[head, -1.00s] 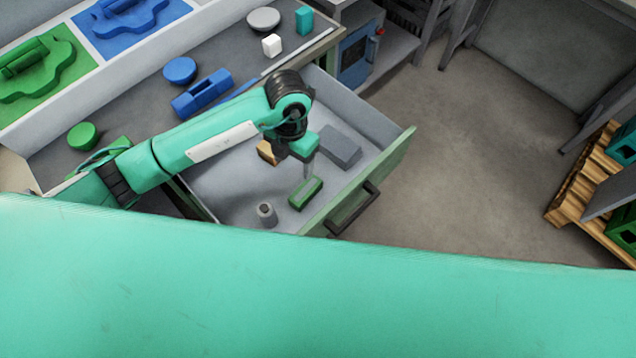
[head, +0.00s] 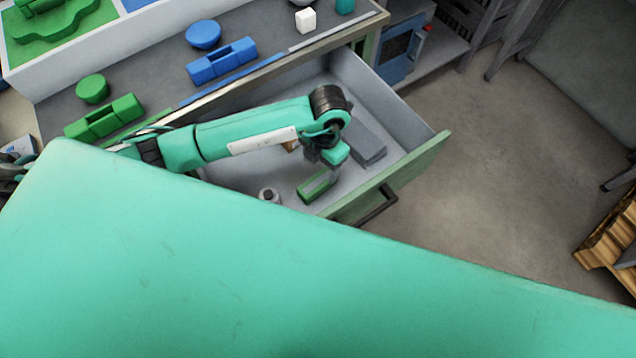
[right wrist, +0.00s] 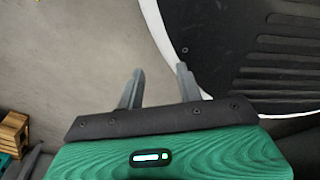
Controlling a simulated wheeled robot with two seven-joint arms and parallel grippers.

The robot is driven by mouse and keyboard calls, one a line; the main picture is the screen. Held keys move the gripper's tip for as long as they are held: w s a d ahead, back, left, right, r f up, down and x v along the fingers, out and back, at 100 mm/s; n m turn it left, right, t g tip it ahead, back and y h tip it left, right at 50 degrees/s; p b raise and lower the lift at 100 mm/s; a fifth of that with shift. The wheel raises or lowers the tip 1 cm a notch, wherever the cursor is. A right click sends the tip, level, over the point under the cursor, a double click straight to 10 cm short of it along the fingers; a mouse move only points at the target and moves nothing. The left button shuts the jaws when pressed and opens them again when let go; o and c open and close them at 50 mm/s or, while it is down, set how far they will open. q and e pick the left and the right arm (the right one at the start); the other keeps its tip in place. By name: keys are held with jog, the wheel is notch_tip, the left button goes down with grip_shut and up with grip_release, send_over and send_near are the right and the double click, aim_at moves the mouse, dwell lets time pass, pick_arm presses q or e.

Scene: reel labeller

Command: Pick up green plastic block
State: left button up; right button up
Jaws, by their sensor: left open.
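A small green block (head: 314,187) lies in the open drawer (head: 240,172), close to the drawer's front panel. My left gripper (head: 332,175) is open and points down over the drawer, right at the block's upper right end in the head view. Its fingers are small and partly hidden by my own wrist, so I cannot tell whether they touch the block. My right gripper (right wrist: 158,85) is open and empty in the right wrist view, with floor behind its fingers.
The drawer also holds a grey block (head: 366,146), a small grey cylinder (head: 268,196) and a tan piece mostly hidden by my arm. The worktop above carries a green part (head: 104,117), a blue part (head: 222,62) and a white cube (head: 305,20).

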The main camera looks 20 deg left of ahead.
aim_at(317, 182)
pick_arm(q)
jog(key=f, duration=0.3)
jog(key=shift+s+f, duration=0.25)
jog(key=f, duration=0.2)
jog(key=f+p, duration=0.1)
jog(key=shift+s+a+f, duration=0.1)
jog(key=shift+s+f, duration=0.2)
jog(key=shift+f, duration=0.65)
jog(key=c, duration=1.2)
pick_arm(e)
jog(key=shift+s+r, duration=0.1)
jog(key=shift+s, duration=0.6)
